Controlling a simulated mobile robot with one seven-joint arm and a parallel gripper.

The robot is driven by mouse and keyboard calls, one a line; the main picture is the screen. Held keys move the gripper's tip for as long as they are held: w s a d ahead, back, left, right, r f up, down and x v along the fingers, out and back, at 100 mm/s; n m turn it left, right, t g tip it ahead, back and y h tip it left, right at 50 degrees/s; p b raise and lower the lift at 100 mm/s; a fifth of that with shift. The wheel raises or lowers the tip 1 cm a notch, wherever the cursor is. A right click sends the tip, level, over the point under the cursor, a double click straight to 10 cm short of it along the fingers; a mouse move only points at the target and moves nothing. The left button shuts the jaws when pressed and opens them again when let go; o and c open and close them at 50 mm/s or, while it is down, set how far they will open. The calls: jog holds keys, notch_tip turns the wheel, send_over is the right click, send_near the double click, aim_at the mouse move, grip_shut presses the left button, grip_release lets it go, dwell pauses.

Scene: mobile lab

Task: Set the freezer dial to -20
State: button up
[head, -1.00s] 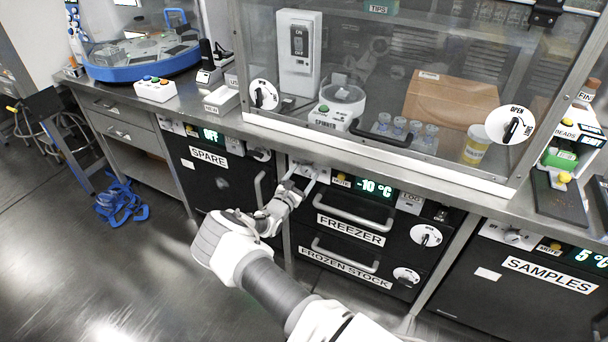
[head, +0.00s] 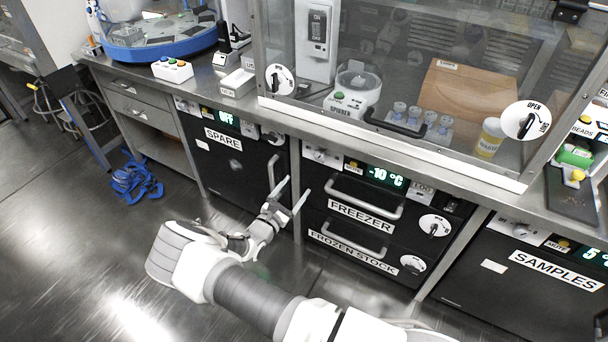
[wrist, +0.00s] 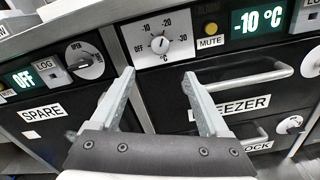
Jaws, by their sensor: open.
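The freezer (head: 318,188) is a black unit under the steel bench with a FREEZER label. Its green display (head: 386,177) reads -10 °C and also shows in the wrist view (wrist: 258,20). The freezer dial (wrist: 160,44) is a pale round knob at the upper left of the front, with marks OFF, -10, -20 and -30 around it. In the head view the dial (head: 318,154) is small and its pointer cannot be read. My gripper (head: 296,189) is open and empty, in front of the freezer's left edge, below the dial and apart from it.
Freezer door handles (head: 364,197) stick out right of my gripper. The SPARE unit (head: 235,160) stands to the left, with its display OFF. The SAMPLES unit (head: 520,290) is to the right. Blue straps (head: 135,180) lie on the floor at left.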

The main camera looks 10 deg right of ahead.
jog(key=v, duration=0.2)
jog(key=shift+s+a, duration=0.15)
jog(key=shift+s, duration=0.1)
dwell(0.3)
jog(key=s+d+r+m+g+p, duration=0.1)
jog(key=s+d+r+m+g, duration=0.3)
jog(key=r, duration=0.4)
jog(key=s+d+r+m+g+y+p, duration=0.1)
jog(key=s+d+r+m+g+p, duration=0.15)
jog(key=d+r+m+g, duration=0.35)
jog(key=s+d+r+m+g+p, duration=0.15)
jog(key=s+r+m+g, duration=0.35)
jog(key=r, duration=0.6)
jog(key=s+a+r+m+t+y+p, duration=0.1)
jog(key=s+r+m+t+y+p, duration=0.3)
jog(key=s+r, duration=1.7)
jog(key=r+m+t+y, duration=0.1)
jog(key=m+t+y, duration=0.1)
jog(key=m+y, duration=0.3)
jog(key=shift+r+m+y, duration=0.3)
jog(key=shift+r+m, duration=0.1)
jog(key=shift+m, duration=0.1)
jog(key=shift+s, duration=0.1)
